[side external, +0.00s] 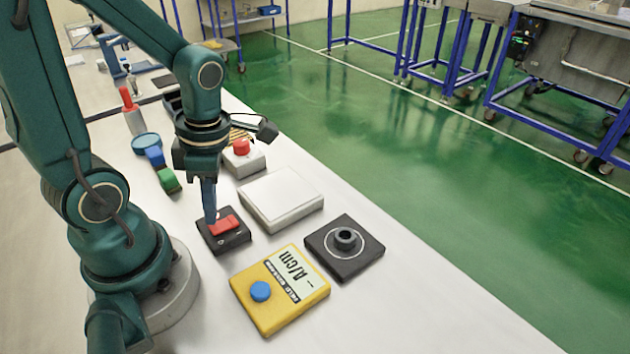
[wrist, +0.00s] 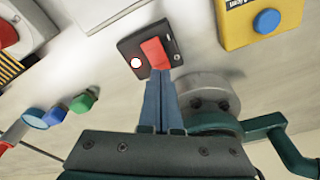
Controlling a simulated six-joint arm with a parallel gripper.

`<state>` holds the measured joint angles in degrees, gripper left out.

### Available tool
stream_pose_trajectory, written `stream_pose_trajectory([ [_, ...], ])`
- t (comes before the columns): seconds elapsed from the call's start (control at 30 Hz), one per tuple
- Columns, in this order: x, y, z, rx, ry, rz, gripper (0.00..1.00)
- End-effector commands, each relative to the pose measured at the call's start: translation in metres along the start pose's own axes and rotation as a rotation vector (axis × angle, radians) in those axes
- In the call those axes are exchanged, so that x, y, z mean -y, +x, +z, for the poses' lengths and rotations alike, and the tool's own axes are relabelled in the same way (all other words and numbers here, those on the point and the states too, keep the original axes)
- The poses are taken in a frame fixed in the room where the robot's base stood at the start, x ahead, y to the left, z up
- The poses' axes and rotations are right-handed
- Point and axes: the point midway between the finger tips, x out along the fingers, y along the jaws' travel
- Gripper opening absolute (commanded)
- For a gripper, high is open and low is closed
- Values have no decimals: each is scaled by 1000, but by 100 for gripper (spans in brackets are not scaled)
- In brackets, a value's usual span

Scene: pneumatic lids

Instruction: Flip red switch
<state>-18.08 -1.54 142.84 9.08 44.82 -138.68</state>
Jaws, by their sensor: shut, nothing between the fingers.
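The red switch (side external: 223,225) is a red rocker set in a small black square box on the white table. In the wrist view the red rocker (wrist: 155,53) lies just past my fingertips, with a white round mark beside it on the box. My gripper (side external: 210,220) points down at the left end of the rocker, with its blue fingers shut and empty. In the wrist view my gripper (wrist: 160,75) overlaps the near end of the rocker. I cannot tell whether the fingertips touch it.
A yellow meter box (side external: 279,290) with a blue knob stands in front. A white flat box (side external: 281,198), a black plate with a round knob (side external: 344,248) and a red-button box (side external: 243,157) are nearby. Green (side external: 168,180) and blue pieces lie behind. The right table strip is clear.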

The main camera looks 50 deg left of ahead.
Motion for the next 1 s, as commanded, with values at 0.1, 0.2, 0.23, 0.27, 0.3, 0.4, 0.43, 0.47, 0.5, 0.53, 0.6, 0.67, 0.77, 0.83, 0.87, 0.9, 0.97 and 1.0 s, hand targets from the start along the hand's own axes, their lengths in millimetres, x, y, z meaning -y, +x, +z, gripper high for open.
stream_pose_trajectory([
  [0.1, 0, 1, 0, -1, 0, 0, 0],
  [0.2, 0, 3, 0, -2, 0, -1, 0],
  [0.23, 0, 3, 0, -2, 0, -1, 0],
  [0.27, 0, 4, 0, -2, 0, -1, 0],
  [0.3, 0, 4, 0, -2, 0, -1, 0],
  [0.4, 0, 6, 1, -2, 0, 0, 0],
  [0.43, 0, 6, 1, -2, 0, 0, 0],
  [0.47, 0, 6, 1, -2, 0, 0, 0],
  [0.5, 0, 7, 1, -2, 0, 0, 0],
  [0.53, 0, 7, 1, -2, 0, 0, 0],
  [0.6, 0, 8, 1, -2, 0, 0, 0],
  [0.67, 0, 9, 1, -2, 0, 1, 0],
  [0.77, 0, 11, 2, -2, 0, 1, 0],
  [0.83, 0, 12, 2, -2, 0, 0, 0],
  [0.87, 0, 12, 2, -3, 0, 0, 0],
  [0.9, 0, 13, 2, -3, 0, 0, 0],
  [0.97, 0, 14, 2, -2, 0, 0, 0],
  [1.0, 0, 14, 2, -2, 0, 0, 0],
])
